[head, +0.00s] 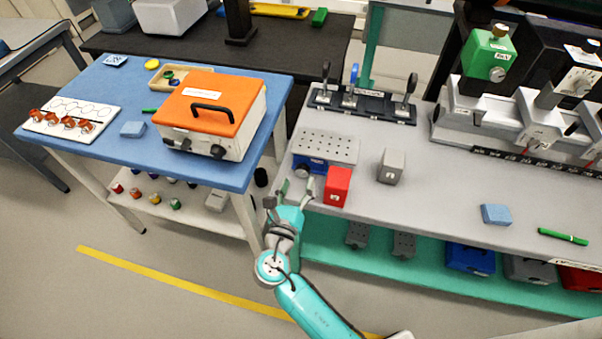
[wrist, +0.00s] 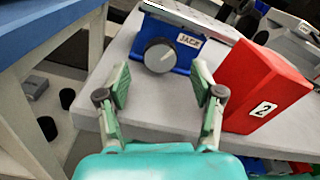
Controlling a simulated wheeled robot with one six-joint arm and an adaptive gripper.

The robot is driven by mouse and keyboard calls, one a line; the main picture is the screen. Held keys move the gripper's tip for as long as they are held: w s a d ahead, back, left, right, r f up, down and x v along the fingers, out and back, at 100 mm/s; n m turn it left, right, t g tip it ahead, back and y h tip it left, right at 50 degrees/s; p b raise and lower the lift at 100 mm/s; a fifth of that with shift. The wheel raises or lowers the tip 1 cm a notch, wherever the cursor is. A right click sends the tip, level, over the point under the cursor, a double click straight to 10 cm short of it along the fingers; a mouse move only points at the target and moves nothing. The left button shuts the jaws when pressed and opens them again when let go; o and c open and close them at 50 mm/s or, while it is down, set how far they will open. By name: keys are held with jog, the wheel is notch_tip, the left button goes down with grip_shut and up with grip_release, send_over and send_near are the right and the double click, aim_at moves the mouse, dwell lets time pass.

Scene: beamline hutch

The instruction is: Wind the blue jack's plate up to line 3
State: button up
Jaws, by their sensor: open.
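The blue jack (head: 311,164) stands at the left front of the grey bench, with a perforated grey plate (head: 328,147) on top. In the wrist view its blue body (wrist: 186,54) bears a "JACK" label, and a dark round knob (wrist: 159,55) faces my gripper. The plate looks low over the body. I cannot make out any numbered lines on the jack. My gripper (head: 295,188) is open and empty in front of the knob. In the wrist view its fingers (wrist: 161,85) are spread to either side below the knob, apart from it.
A red block (head: 338,187) marked 2 in the wrist view (wrist: 255,85) stands close right of the jack. A grey block (head: 391,166) is farther right. A lever rack (head: 362,105) stands behind. The blue table (head: 100,145) is left, across a gap.

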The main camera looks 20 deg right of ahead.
aim_at(301, 173)
jog(key=shift+x, duration=1.95)
jog(key=c, duration=1.1)
